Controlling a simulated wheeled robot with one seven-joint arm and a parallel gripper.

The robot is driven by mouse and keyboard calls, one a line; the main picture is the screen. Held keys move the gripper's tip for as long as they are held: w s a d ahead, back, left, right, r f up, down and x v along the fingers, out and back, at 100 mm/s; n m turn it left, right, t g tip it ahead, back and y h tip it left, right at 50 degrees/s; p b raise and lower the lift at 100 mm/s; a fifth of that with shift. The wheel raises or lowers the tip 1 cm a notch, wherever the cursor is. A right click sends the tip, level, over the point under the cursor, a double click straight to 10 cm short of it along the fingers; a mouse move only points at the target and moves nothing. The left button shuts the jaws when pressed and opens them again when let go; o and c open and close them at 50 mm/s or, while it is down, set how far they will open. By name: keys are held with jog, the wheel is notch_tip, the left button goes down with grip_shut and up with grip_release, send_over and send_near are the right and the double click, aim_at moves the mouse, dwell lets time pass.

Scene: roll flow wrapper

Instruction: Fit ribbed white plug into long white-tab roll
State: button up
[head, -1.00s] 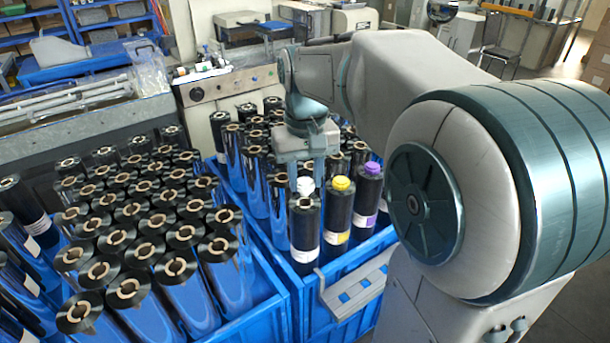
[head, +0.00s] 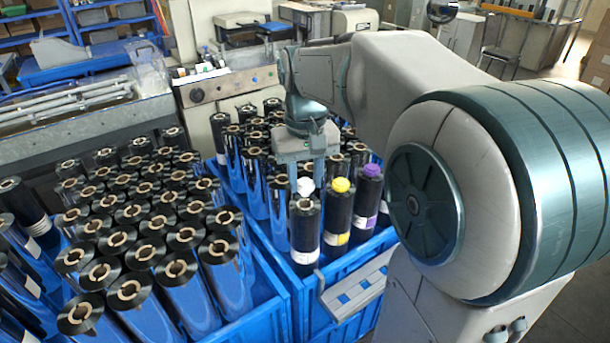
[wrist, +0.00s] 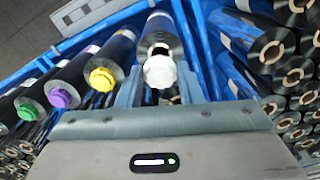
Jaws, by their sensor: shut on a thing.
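My gripper (head: 306,174) points down and is shut on the ribbed white plug (head: 305,187). The plug also shows between the fingers in the wrist view (wrist: 160,71). The long roll with a white tab (head: 305,225) stands upright in the right blue crate. Its open core (head: 304,204) shows just in front of and below the plug in the head view. In the wrist view the plug partly covers the end of this roll (wrist: 163,42). The plug looks close above the core and a little to its rear; whether they touch I cannot tell.
A roll with a yellow plug (head: 341,185) and one with a purple plug (head: 371,171) stand to the right of the white-tab roll. Several other dark rolls crowd both blue crates (head: 283,297). A grey slotted bracket (head: 357,285) is at the crate's front.

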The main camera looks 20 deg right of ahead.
aim_at(305, 182)
jog(key=o, duration=0.7)
jog(key=shift+c, duration=0.2)
notch_tip(305, 182, up, 8)
jog(key=p, duration=0.7)
jog(key=shift+r, duration=0.2)
notch_tip(305, 182, up, 3)
jog(key=shift+f+p, duration=0.2)
jog(key=shift+p, duration=0.3)
jog(key=shift+f, duration=0.1)
jog(key=s+f+t+b, duration=0.3)
jog(key=s+f+b, duration=0.3)
jog(key=s+f, duration=0.8)
jog(key=shift+f+t+b, duration=0.3)
jog(key=shift+f+t, duration=0.1)
jog(key=shift+f, duration=0.05)
